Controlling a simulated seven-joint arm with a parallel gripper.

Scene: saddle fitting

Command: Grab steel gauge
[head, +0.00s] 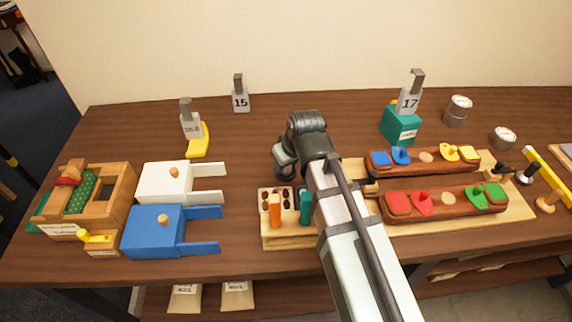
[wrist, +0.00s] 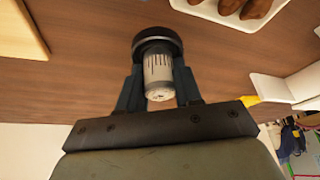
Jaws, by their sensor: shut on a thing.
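The steel gauge (wrist: 158,75), a short silver cylinder with black tick marks and a wide black end, sits between my gripper's (wrist: 160,88) two dark fingers in the wrist view. The fingers are shut on its sides. In the head view my gripper (head: 284,160) is over the middle of the table, behind the small wooden rack, and the gauge is mostly hidden by my arm there. I cannot tell whether the gauge touches the table.
A wooden rack (head: 287,240) with orange and teal handles stands in front. White (head: 165,185) and blue (head: 153,231) forked blocks lie left. A long board (head: 520,207) with red-brown bars lies right. Grey tagged blocks (head: 240,98) stand behind. The table's back middle is clear.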

